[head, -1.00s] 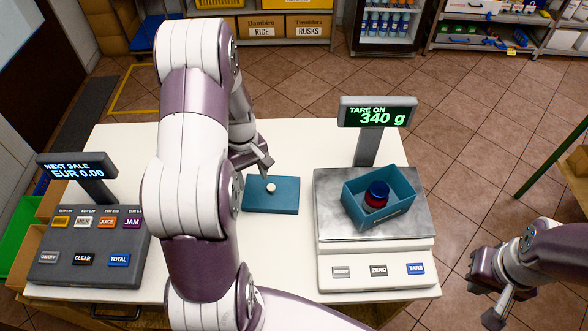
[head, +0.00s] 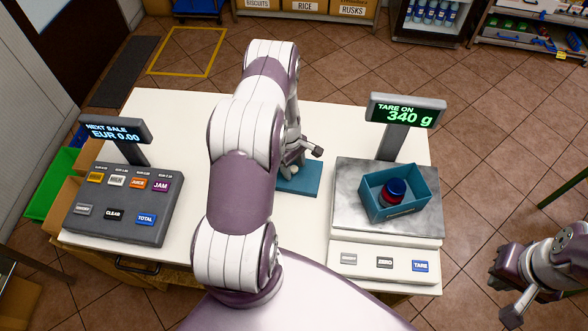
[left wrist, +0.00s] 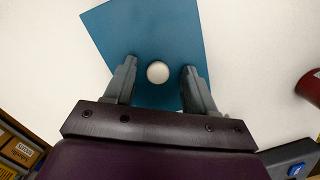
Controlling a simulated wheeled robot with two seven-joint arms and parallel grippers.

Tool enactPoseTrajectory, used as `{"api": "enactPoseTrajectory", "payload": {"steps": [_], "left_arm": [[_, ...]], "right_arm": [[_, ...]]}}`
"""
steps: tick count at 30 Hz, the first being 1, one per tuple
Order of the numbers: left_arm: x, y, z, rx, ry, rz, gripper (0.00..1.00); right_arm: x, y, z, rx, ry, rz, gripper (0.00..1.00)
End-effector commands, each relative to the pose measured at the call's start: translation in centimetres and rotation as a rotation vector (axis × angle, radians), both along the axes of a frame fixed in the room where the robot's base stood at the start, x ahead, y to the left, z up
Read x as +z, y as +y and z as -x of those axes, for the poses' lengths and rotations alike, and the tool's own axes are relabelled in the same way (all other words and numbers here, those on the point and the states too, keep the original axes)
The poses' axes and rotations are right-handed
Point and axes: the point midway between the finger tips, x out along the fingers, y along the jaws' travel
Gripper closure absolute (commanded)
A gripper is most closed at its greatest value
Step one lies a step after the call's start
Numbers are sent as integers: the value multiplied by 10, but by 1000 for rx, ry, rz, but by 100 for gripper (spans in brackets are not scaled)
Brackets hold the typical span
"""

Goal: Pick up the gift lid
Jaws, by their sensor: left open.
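The gift lid, a flat teal rectangle with a pale round knob, lies on the white table. In the head view the lid (head: 308,181) is partly hidden by my left arm. The lid fills the upper middle of the left wrist view (left wrist: 165,30). My left gripper (left wrist: 158,70) is open above it, with one finger on each side of the knob (left wrist: 158,72) and a gap on both sides. In the head view my left gripper (head: 296,160) is mostly hidden behind the arm. My right gripper (head: 510,285) hangs off the table's right side; its fingers are unclear.
The teal gift box (head: 418,206) with a dark-lidded red jar (head: 393,192) inside stands on the scale (head: 432,230), right of the lid. The scale display (head: 405,112) reads 340 g. A cash register (head: 120,215) stands at left. A red object (left wrist: 309,88) shows in the left wrist view.

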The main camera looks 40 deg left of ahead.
Motion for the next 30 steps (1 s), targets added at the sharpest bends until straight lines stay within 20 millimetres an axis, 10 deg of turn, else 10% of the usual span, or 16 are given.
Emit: {"api": "enactPoseTrajectory", "payload": {"steps": [5,11,23,30], "left_arm": [[-1,0,-1,-1,-2,-1,45],[-1,0,-1,-1,-1,-1,100],[3,0,-1,-1,-2,-1,100],[48,1,-2,-1,-9,-4,100]], "right_arm": [[-1,0,0,0,1,0,100],[-1,0,0,0,0,0,100],[-3,0,0,0,0,0,100],[-22,0,0,0,0,0,100]]}}
